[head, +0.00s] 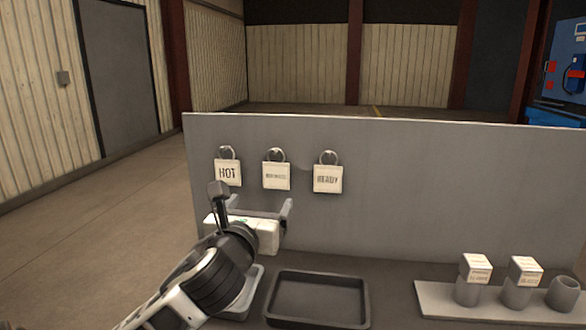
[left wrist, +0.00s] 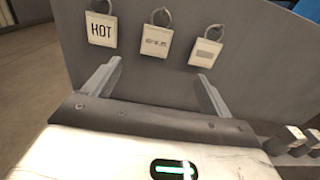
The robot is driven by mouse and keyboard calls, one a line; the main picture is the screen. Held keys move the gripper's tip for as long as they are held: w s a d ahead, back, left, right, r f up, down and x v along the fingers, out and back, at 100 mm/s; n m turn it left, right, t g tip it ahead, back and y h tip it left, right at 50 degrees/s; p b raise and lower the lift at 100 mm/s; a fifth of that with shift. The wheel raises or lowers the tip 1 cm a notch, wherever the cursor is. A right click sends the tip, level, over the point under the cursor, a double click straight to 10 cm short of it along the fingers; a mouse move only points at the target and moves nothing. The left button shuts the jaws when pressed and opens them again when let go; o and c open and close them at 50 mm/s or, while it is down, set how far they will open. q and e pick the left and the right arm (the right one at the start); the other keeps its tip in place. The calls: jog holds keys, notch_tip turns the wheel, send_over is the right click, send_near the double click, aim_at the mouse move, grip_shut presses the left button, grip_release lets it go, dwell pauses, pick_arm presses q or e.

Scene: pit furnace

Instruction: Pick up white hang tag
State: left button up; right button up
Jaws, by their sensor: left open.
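Three white hang tags hang in a row by rings on the upright grey panel. In the head view they are the HOT tag (head: 228,174), a middle tag (head: 276,178) with small unreadable print, and a right tag (head: 328,180) that seems to read READY. The left wrist view shows the HOT tag (left wrist: 101,30), the middle tag (left wrist: 155,43) and the right tag (left wrist: 205,53). My left gripper (head: 261,202) is open and empty, below and in front of the tags. Its fingers (left wrist: 160,70) are spread toward the panel, apart from every tag. My right gripper is out of view.
The grey panel (head: 420,190) stands behind the work surface. A dark empty tray (head: 318,322) lies at front centre. A lighter tray (head: 256,285) is partly hidden by my left arm. At right, a pale strip (head: 440,300) bears several grey cups, two holding labelled white blocks (head: 476,268).

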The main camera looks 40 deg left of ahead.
pick_arm(q)
send_near(276, 173)
jog(key=x, duration=0.3)
jog(key=p+x, duration=0.1)
jog(key=x, duration=0.4)
jog(key=shift+w+a, duration=0.2)
jog(key=shift+w, duration=0.1)
jog(key=c, duration=1)
